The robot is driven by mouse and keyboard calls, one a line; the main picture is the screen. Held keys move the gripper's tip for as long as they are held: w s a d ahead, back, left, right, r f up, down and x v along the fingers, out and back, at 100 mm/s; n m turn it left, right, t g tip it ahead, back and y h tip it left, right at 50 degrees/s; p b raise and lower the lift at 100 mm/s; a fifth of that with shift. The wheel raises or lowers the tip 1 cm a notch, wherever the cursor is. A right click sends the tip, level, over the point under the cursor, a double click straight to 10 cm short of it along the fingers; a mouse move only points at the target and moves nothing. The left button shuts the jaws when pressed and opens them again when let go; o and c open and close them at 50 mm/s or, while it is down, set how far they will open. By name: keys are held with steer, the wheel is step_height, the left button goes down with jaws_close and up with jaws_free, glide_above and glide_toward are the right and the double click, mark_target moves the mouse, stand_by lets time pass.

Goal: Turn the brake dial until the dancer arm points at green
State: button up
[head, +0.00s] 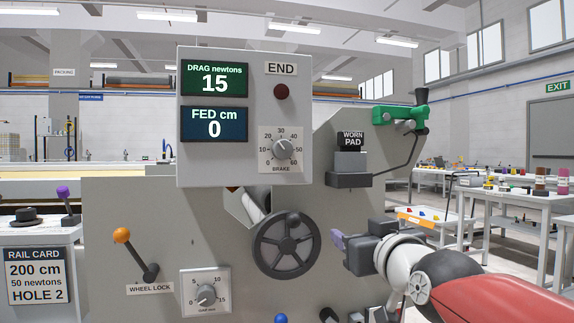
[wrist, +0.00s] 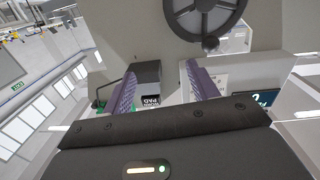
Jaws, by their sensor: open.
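The brake dial (head: 281,149) is a round grey knob on a white plate marked 0 to 60, on the upright grey panel. Its pointer appears to lean up and left, but the exact mark is too small to read. The drag display (head: 215,80) above left of it reads 15 newtons. I cannot tell for sure which part is the dancer arm; a thin dark bent arm (head: 403,165) rises toward a green bracket (head: 395,114) at right. My gripper (head: 338,240) is open and empty, below and right of the dial. Its purple fingers (wrist: 160,68) show apart in the wrist view.
A black handwheel (head: 289,245) stands between my gripper and the wheel lock lever (head: 136,254). A worn pad block (head: 349,160) is above my gripper. A second dial (head: 206,294) is low down. The rail card (head: 36,276) reads 200 cm, 50 newtons, hole 2.

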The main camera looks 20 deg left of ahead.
mark_target(285, 152)
steer(key=w+a+r+t+y+p, duration=0.1)
steer(key=a+r, duration=0.3)
steer(key=w+a+r+n+y+p, duration=0.1)
steer(key=a+r+y, duration=0.1)
steer(key=a+r, duration=0.3)
steer(key=w+a+r+n+t+y+p, duration=0.1)
steer(key=a+r, duration=0.3)
steer(key=shift+w+a+r+t, duration=0.15)
steer(key=shift+w+a+t, duration=0.15)
steer(key=shift+w+a, duration=0.1)
steer(key=shift+w+a+r, duration=0.15)
steer(key=shift+w+a, duration=0.2)
steer(key=shift+w, duration=0.2)
